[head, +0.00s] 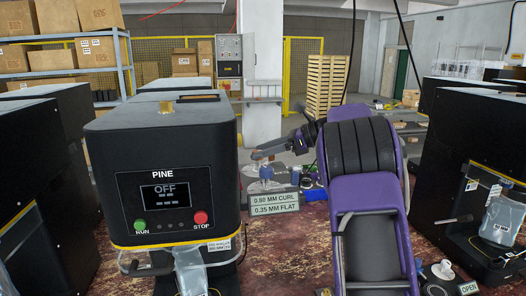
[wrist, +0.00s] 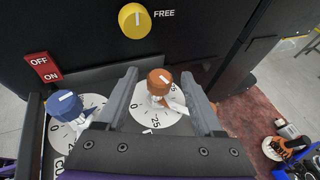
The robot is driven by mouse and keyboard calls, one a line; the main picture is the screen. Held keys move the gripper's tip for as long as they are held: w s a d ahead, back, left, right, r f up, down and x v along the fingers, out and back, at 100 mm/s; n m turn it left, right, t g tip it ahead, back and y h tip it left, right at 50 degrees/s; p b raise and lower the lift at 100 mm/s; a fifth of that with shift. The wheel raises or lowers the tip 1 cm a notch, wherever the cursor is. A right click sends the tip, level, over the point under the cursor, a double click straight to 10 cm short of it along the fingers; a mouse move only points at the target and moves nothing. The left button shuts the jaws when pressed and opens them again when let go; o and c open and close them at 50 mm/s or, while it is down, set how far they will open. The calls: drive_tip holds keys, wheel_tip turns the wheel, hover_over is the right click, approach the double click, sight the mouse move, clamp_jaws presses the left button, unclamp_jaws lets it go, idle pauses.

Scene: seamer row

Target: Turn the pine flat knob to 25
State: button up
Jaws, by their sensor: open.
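The black machine marked PINE (head: 162,174) stands at left in the head view; its display (head: 165,195) reads OFF. In the wrist view an orange-brown knob (wrist: 159,80) with a white line on top sits over a white dial (wrist: 140,117) where 25 is legible near the bottom. Its exact setting is unclear. My gripper (wrist: 158,73) is open, its fingers on either side of this knob; contact cannot be told. The knob's own label is hidden.
A blue knob (wrist: 64,103) on its own dial is left of the orange one. A yellow knob marked FREE (wrist: 134,21) and a red OFF/ON switch (wrist: 42,67) are on the black wall. A sign (head: 274,202) reads 0.80 MM CURL, 0.35 MM FLAT. Another black machine (head: 455,170) stands right.

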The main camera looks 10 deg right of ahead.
drive_tip(key=shift+a+f, duration=0.1)
clamp_jaws()
idle(0.3)
drive_tip(key=m+t+h, duration=0.2)
drive_tip(key=m+t, duration=0.1)
drive_tip(key=m+t+h+b, duration=0.1)
drive_tip(key=shift+s+a+m, duration=0.25)
drive_tip(key=shift+s+m, duration=0.05)
drive_tip(key=shift+s+a+m+t+h+b, duration=0.15)
drive_tip(key=shift+m+t+h+b, duration=0.35)
drive_tip(key=shift+m+t+h, duration=1.2)
drive_tip(key=shift+m+h, duration=0.5)
drive_tip(key=shift+h, duration=0.1)
